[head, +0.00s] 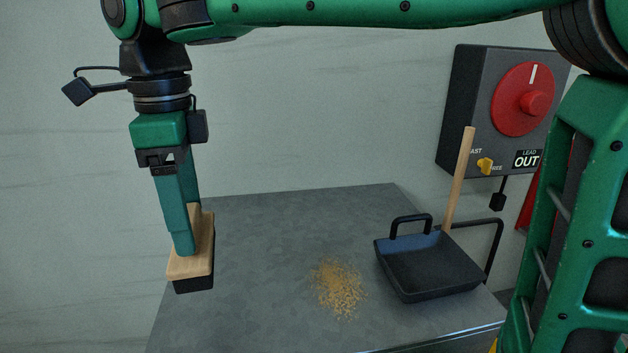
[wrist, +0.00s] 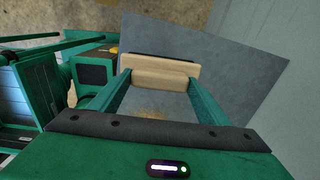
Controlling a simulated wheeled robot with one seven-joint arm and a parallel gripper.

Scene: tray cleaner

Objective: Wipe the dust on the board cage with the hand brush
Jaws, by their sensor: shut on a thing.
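My gripper (head: 180,240) is shut on the hand brush (head: 205,243), which has a pale wooden block and a dark underside. The gripper points down and holds the brush at the left edge of the grey board (head: 290,225); I cannot tell whether the brush touches it. In the wrist view the brush block (wrist: 158,73) lies across between the fingertips. Yellow-brown dust (head: 338,288) lies in a patch on the board, right of the brush. It also shows faintly between the fingers in the wrist view (wrist: 155,112). I cannot make out a cage.
A black square pan (head: 428,272) with a loop handle stands on the board right of the dust, with a wooden stick (head: 459,180) behind it. A dark wall box (head: 470,105) with a red knob hangs at the upper right. The board's back left is clear.

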